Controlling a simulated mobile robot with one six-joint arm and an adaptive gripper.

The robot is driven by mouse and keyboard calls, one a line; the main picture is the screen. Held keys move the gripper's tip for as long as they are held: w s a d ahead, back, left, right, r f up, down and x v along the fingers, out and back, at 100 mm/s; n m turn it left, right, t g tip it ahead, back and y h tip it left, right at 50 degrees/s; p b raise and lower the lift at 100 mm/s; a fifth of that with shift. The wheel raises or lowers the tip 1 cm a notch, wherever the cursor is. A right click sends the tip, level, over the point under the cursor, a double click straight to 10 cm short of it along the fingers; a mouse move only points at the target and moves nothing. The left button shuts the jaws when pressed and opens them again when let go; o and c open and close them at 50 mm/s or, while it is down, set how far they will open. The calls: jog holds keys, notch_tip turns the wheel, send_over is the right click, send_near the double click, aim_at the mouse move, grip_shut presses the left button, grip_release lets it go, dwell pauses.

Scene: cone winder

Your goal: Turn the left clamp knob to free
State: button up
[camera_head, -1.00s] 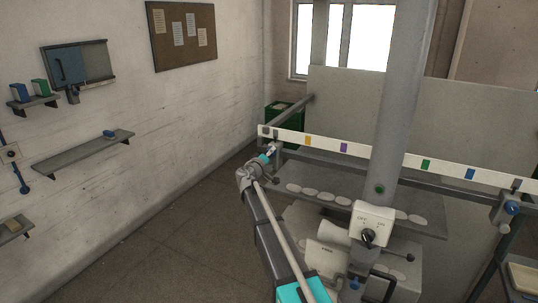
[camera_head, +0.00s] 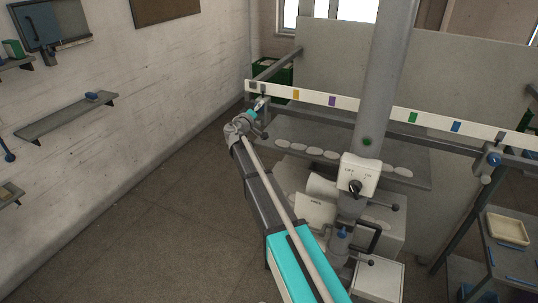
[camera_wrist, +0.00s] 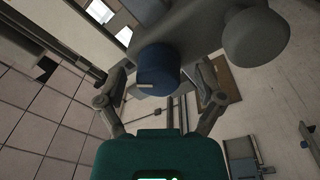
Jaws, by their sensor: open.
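The left clamp's blue knob (camera_wrist: 158,70) shows close up in the wrist view, with a pale pointer line on its face. It sits on the grey clamp body (camera_wrist: 190,28), with a round grey handle end (camera_wrist: 256,38) at the right. My gripper (camera_wrist: 163,78) is open, one finger on each side of the knob. I cannot tell whether either finger touches it. In the head view my gripper (camera_head: 258,108) is at the left end of the white rail (camera_head: 350,104), where the arm's end mostly hides the left clamp.
The right clamp with its blue knob (camera_head: 493,159) hangs at the rail's right end. A switch box (camera_head: 358,177) is on the grey column (camera_head: 376,80). A shelf (camera_head: 330,150) with pale discs lies below the rail. The floor (camera_head: 130,215) at left is clear.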

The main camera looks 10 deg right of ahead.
jog(key=shift+n, duration=0.4)
jog(key=n, duration=0.3)
jog(key=shift+n, duration=0.3)
jog(key=n, duration=0.4)
jog(key=shift+y, duration=0.4)
jog(key=n+p, duration=0.1)
jog(key=n, duration=0.6)
jog(key=v, duration=1.4)
jog(key=s+d+f+m+g+b, duration=0.2)
jog(key=s+d+f+m+b, duration=0.1)
jog(key=f, duration=0.4)
jog(key=s+d+f+m+g+b, duration=0.3)
jog(key=s+d+f+b, duration=0.1)
jog(key=f, duration=0.4)
jog(key=s+d+f+m+g+y+b, duration=0.1)
jog(key=s+d+f+m+g+b, duration=0.2)
jog(key=f, duration=0.5)
jog(key=shift+s+d+m+b, duration=0.5)
jog(key=shift+s+b, duration=0.5)
jog(key=shift+b, duration=0.8)
jog(key=shift+f, duration=0.1)
